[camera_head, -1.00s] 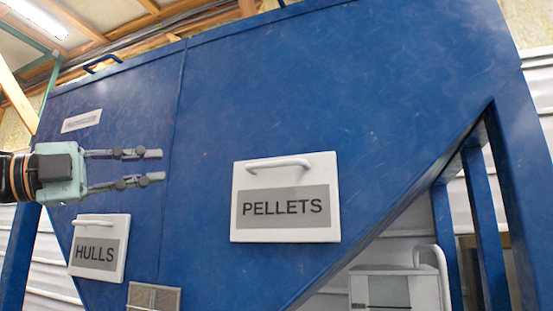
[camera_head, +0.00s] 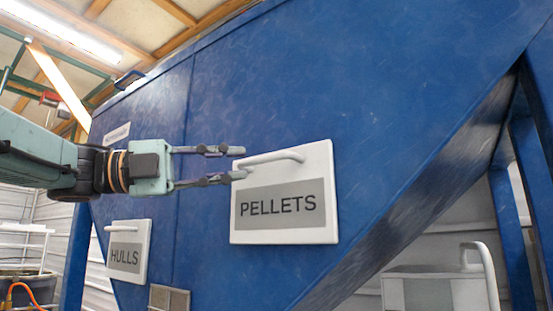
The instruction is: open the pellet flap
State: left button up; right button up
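The pellet flap (camera_head: 285,222) is a white panel with a grey label reading PELLETS, set on the sloping blue hopper (camera_head: 350,80). It looks closed. Its white bar handle (camera_head: 270,158) runs along the top edge. My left gripper (camera_head: 242,163) comes in from the left with its two fingers apart. Its fingertips are at the left end of the handle in the picture, one above and one below it. I cannot tell whether they touch the handle. My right gripper does not show.
A second white flap labelled HULLS (camera_head: 128,255) sits lower left, with a small grey-brown panel (camera_head: 169,300) beside it. A white container with a handle (camera_head: 440,285) stands at lower right near the blue hopper legs. The hopper face right of the pellet flap is clear.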

aim_at(256, 159)
pick_arm(q)
jog(key=shift+d+r+p, duration=0.2)
jog(key=shift+d+p, duration=0.05)
jog(key=shift+d, duration=0.3)
jog(key=shift+d+r+p, duration=0.15)
jog(key=shift+d+p, duration=0.05)
jog(key=shift+d, duration=0.35)
jog(key=d, duration=0.1)
jog(key=d+p, duration=0.1)
jog(key=shift+w+d+r, duration=0.1)
jog(key=shift+w+d, duration=0.25)
jog(key=shift+w, duration=0.05)
jog(key=shift+d, duration=0.35)
jog(key=shift+s+a, duration=0.15)
jog(key=shift+c, duration=0.4)
jog(key=shift+a, duration=0.1)
grip_shut()
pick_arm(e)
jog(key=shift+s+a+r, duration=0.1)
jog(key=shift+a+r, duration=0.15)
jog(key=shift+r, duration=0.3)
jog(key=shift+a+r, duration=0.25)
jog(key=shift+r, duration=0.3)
pick_arm(q)
jog(key=shift+r, duration=0.1)
